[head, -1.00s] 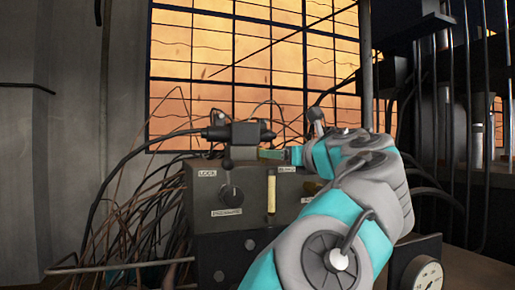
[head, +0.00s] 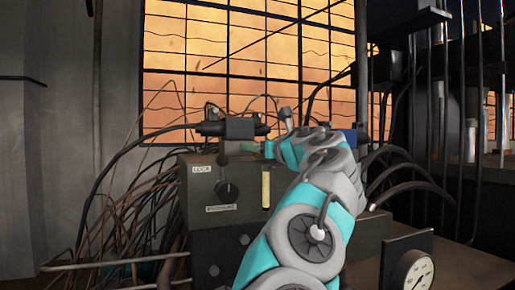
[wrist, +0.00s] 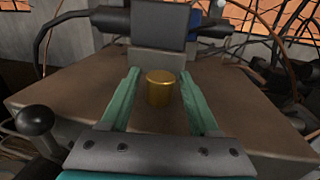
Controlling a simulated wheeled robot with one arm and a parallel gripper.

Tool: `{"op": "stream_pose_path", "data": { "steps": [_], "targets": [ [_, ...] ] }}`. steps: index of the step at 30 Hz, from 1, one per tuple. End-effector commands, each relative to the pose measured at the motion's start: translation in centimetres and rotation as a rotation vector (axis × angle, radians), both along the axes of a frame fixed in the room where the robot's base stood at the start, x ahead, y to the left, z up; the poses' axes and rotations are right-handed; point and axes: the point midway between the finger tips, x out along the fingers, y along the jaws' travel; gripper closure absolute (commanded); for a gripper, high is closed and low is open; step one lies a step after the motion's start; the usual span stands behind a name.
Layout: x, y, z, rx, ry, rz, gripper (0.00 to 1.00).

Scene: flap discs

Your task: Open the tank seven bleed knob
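A short brass-coloured cylindrical knob (wrist: 159,91) stands upright on the brown top of a box (wrist: 80,95) in the wrist view. My gripper (wrist: 160,76) is open, with one teal finger on each side of the knob and a visible gap to both. In the head view, my gripper (head: 262,149) is at the top of the dark box (head: 192,215), largely hidden by my arm, and the brass knob cannot be seen. The box front has a black dial (head: 227,191) with labels above and below it, and a yellow strip (head: 266,188).
A dark block with a cable (head: 240,129) sits on the box top, beyond the knob in the wrist view (wrist: 160,28). A black ball-ended lever (wrist: 35,120) stands at left. Tangled cables (head: 125,190) hang left; a gauge (head: 415,272) is at lower right.

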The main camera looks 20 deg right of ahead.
Motion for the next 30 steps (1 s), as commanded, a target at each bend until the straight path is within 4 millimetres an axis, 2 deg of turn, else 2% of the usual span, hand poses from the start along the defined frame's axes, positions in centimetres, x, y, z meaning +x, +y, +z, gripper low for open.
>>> {"op": "stream_pose_path", "data": {
  "steps": [2,16,30],
  "targets": [
    [-0.01,-0.01,-0.01,0.0,0.0,0.0,0.48],
    [-0.02,-0.02,-0.01,0.0,0.0,0.0,1.0],
    [0.01,-0.15,-0.15,0.004,0.002,0.038,1.0]
  ]
}}
